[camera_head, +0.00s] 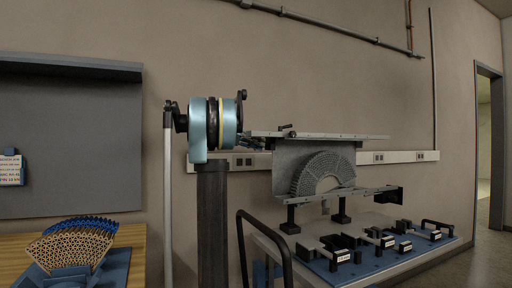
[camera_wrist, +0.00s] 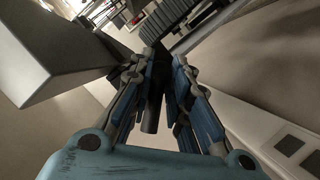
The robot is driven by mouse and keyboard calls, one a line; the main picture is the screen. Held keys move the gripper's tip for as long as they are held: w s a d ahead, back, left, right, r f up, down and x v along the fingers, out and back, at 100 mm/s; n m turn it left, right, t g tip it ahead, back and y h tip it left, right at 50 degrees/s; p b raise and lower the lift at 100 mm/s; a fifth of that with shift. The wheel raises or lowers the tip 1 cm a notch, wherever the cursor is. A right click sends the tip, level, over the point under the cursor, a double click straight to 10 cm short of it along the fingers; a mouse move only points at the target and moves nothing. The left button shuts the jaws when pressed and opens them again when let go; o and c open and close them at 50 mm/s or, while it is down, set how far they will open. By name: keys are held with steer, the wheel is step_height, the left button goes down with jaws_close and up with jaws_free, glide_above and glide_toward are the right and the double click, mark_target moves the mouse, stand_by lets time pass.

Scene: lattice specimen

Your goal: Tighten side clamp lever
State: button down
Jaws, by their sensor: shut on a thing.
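In the wrist view my gripper (camera_wrist: 158,68) is closed in from both sides on a dark bar-shaped lever (camera_wrist: 152,112), which shows between the blue-grey fingers. Its far end and the clamp joint are hidden by the fingers. In the head view the test fixture (camera_head: 330,136) stands right of my arm, with an upper rail and a lower rail. A grey fan-shaped lattice specimen (camera_head: 322,174) sits between the rails.
A bench (camera_head: 375,268) under the fixture carries a blue mat with several black-and-white tools (camera_head: 345,256). A second lattice fan (camera_head: 75,246) lies on the wooden table at lower left. The wall with its socket strip (camera_head: 400,156) is close behind. A doorway opens at far right.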

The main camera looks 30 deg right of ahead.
steer(key=shift+w, duration=0.15)
steer(key=shift+w+f+n+g+h, duration=0.15)
steer(key=shift+n+g+h, duration=0.15)
steer(key=shift+n+g, duration=0.7)
steer(key=shift+n+t, duration=0.3)
